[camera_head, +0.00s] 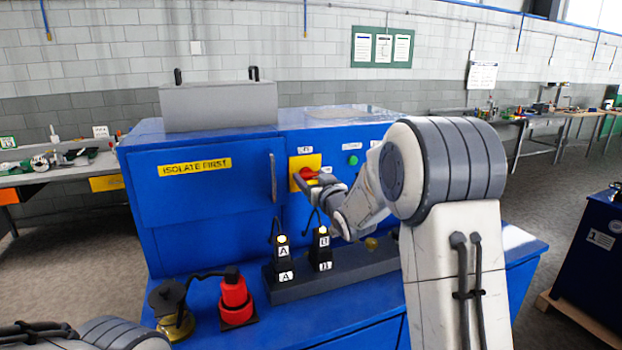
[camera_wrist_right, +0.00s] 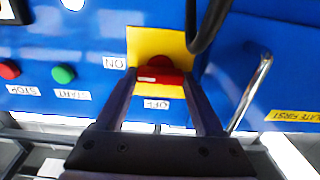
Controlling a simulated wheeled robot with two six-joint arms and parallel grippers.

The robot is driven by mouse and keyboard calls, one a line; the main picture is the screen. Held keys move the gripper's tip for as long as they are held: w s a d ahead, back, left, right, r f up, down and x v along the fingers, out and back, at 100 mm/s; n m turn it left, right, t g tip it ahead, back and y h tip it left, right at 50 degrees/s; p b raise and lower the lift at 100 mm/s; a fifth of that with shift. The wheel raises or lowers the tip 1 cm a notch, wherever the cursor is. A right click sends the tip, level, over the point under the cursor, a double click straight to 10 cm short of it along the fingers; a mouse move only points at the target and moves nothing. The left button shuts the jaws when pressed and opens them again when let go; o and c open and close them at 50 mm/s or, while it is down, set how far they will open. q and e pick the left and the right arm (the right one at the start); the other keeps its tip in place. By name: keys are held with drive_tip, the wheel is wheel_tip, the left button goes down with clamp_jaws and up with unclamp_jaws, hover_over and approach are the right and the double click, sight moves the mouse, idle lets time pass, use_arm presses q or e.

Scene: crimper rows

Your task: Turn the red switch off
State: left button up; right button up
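The red switch (camera_head: 307,173) sits on a yellow plate (camera_head: 296,161) on the front of the blue cabinet. In the right wrist view its red handle (camera_wrist_right: 160,77) lies crosswise, its white mark toward the ON label (camera_wrist_right: 114,63). My left gripper is out of view.
A green button (camera_wrist_right: 63,74) and a red button (camera_wrist_right: 9,69) are beside the switch. A cabinet door handle (camera_head: 273,177) is close on its other side. Two tagged black padlock-like pieces (camera_head: 282,256) and a red piece (camera_head: 236,297) stand on the ledge below.

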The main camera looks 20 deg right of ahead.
drive_tip(key=shift+f+n+b, duration=0.15)
drive_tip(key=shift+n+b, duration=0.25)
drive_tip(key=shift+b, duration=0.35)
drive_tip(key=n+b, duration=0.5)
drive_tip(key=b, duration=0.1)
drive_tip(key=n+b, duration=0.5)
drive_tip(key=b, duration=0.2)
drive_tip(key=shift+a+f, duration=0.15)
drive_tip(key=n+b, duration=0.3)
drive_tip(key=shift+n, duration=0.3)
drive_tip(key=shift+n+b, duration=0.85)
drive_tip(key=shift+n, duration=0.85)
drive_tip(key=o, duration=1.4)
drive_tip(key=shift+a, duration=0.1)
drive_tip(key=shift+s, duration=0.1)
